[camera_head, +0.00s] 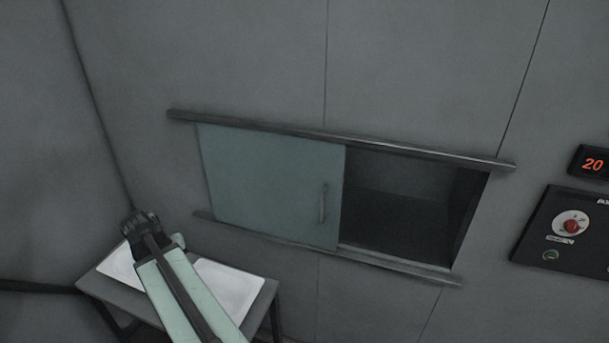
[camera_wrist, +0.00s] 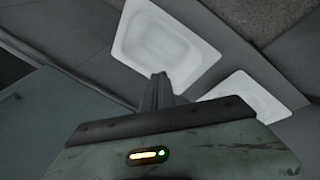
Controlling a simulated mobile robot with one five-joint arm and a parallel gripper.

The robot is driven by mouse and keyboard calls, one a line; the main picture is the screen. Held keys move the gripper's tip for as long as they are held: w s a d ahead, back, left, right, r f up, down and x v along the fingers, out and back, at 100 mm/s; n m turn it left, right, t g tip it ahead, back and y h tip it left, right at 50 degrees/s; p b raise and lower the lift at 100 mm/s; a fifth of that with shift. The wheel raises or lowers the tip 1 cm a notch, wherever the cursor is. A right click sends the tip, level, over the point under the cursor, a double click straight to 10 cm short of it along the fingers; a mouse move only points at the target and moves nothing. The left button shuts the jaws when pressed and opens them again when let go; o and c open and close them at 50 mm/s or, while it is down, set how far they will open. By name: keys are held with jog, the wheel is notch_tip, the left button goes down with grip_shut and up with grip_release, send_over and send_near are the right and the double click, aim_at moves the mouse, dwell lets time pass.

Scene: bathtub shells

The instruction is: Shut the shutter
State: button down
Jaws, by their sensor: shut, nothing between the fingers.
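The shutter (camera_head: 268,185) is a pale green-grey sliding panel with a vertical bar handle (camera_head: 323,203) near its right edge. It sits at the left between two rails. The dark opening (camera_head: 405,210) to its right is uncovered, showing a recess in the wall. My arm reaches up from the bottom left in the head view, its end left of and below the shutter, apart from the handle. In the wrist view my gripper (camera_wrist: 162,92) is shut and empty, in front of the white trays.
A small table (camera_head: 90,285) stands below the shutter at the left, carrying white shallow trays (camera_head: 232,286). The upper rail (camera_head: 420,153) and lower rail (camera_head: 400,272) extend past the opening. A dark control panel (camera_head: 567,235) and a red "20" display (camera_head: 592,164) are at the right.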

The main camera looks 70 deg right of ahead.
jog(key=s+d+r+m+g+h+p, duration=0.1)
jog(key=s+d+r+m+p, duration=0.2)
jog(key=s+d+r, duration=0.45)
jog(key=s+d+r+m+g+p, duration=0.2)
jog(key=s+d+r+p, duration=0.15)
jog(key=s+d, duration=0.55)
jog(key=s+d+r+m+g+h+p, duration=0.1)
jog(key=s+d+r+m+p, duration=0.2)
jog(key=s+d+r, duration=0.55)
jog(key=b, duration=0.8)
send_near(313, 203)
notch_tip(313, 203, down, 4)
jog(key=s+a, duration=0.1)
jog(key=a, duration=0.1)
jog(key=shift+s+d, duration=0.2)
jog(key=shift+s, duration=0.55)
jog(key=shift+s+d, duration=0.25)
jog(key=shift+s, duration=0.5)
jog(key=shift+s+d, duration=0.2)
jog(key=shift+s, duration=0.6)
jog(key=s, duration=4.5)
jog(key=shift+s+a, duration=0.25)
